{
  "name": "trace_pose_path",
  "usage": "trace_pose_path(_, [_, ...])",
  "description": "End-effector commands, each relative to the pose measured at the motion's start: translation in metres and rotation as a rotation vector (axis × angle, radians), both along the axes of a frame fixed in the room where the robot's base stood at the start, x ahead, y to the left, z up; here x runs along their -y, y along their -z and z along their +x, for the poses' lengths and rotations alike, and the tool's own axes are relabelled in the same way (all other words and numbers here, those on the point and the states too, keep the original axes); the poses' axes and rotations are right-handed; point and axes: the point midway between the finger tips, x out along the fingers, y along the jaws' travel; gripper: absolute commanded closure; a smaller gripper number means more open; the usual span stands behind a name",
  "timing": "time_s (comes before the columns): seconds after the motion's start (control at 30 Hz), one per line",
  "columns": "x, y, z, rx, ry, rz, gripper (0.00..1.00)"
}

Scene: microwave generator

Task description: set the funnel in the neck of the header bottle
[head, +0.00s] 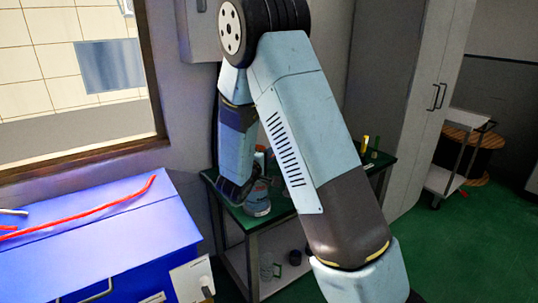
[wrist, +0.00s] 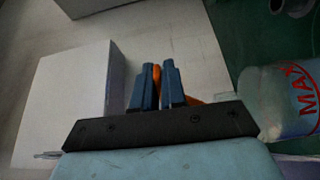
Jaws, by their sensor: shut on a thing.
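My gripper (wrist: 160,85) has its two blue fingers close together, shut on an orange thing that looks like the funnel (wrist: 157,76). Only slivers of the orange show between and beside the fingers, so its shape and tilt are hidden. A translucent bottle (wrist: 275,97) with a red MAX mark, likely the header bottle, is at the right of the wrist view, apart from the fingers. Its neck cannot be made out there. In the head view a pale, labelled bottle (head: 257,203) stands on the green-topped table beside my dark wrist; my fingers are hidden there.
The green-topped table (head: 228,207) has small yellow and green items (head: 365,143) at its far right. A clear jug (head: 267,266) and a dark cup (head: 295,257) sit on its lower shelf. A blue cabinet (head: 120,225) stands at left. A white box (wrist: 65,100) is left of the fingers.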

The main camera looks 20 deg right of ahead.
Motion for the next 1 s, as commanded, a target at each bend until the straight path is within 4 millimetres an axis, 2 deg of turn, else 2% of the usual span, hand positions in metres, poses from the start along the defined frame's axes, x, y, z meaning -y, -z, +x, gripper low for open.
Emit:
trace_pose_path(0.93, [0.0, 0.019, 0.001, 0.0, 0.0, 0.0, 1.0])
trace_pose_path(0.97, [0.0, 0.019, 0.001, 0.0, 0.0, 0.0, 0.88])
trace_pose_path(1.0, [0.0, 0.019, 0.001, 0.001, 0.0, -0.001, 0.84])
